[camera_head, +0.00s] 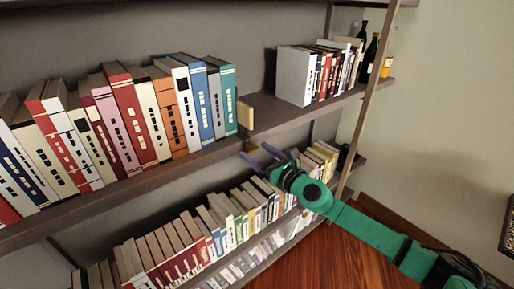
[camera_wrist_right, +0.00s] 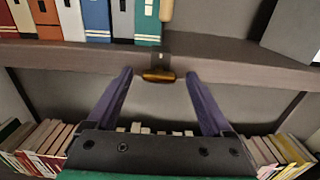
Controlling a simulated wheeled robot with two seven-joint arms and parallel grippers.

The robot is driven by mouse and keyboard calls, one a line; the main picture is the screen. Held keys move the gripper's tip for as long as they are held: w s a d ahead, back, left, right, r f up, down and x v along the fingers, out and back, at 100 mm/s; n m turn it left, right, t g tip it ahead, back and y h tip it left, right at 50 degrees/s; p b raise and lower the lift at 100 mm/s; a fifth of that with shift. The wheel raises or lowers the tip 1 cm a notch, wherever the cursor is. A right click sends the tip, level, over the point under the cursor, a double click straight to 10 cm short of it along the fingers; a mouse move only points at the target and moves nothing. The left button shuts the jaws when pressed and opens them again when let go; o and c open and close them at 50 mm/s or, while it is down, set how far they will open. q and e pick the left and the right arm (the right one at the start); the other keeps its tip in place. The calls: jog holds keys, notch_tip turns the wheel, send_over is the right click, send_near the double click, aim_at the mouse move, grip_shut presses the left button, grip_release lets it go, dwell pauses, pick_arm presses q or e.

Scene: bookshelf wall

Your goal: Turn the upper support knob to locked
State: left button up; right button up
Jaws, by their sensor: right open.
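The upper support knob (camera_wrist_right: 158,76) is a small amber-brown bar lying crosswise on a dark metal plate at the upper shelf's front edge. In the head view it is a small brownish spot (camera_head: 251,147) under the shelf edge, partly hidden by my gripper. My right gripper (camera_head: 257,153) reaches up from the lower right with its purple fingers open. In the right wrist view the open fingers (camera_wrist_right: 160,75) stand to the left and right of the knob, with gaps on both sides and nothing held. My left gripper is not in view.
The upper shelf (camera_wrist_right: 232,58) runs just above the fingers. A pale wooden block (camera_head: 245,114) stands at the end of a long book row, above the knob. Lower shelves hold more books. Dark bottles (camera_head: 368,55) stand at the far right end.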

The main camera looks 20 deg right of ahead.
jog(key=shift+w+a, duration=0.15)
jog(key=shift+w, duration=0.1)
jog(key=shift+s, duration=0.1)
grip_shut()
jog(key=shift+m, duration=0.4)
jog(key=m, duration=0.4)
jog(key=shift+m, duration=0.3)
jog(key=m+p, duration=0.1)
jog(key=m, duration=0.4)
jog(key=shift+d, duration=0.2)
jog(key=shift+f+m, duration=0.1)
jog(key=shift+m, duration=0.2)
grip_release()
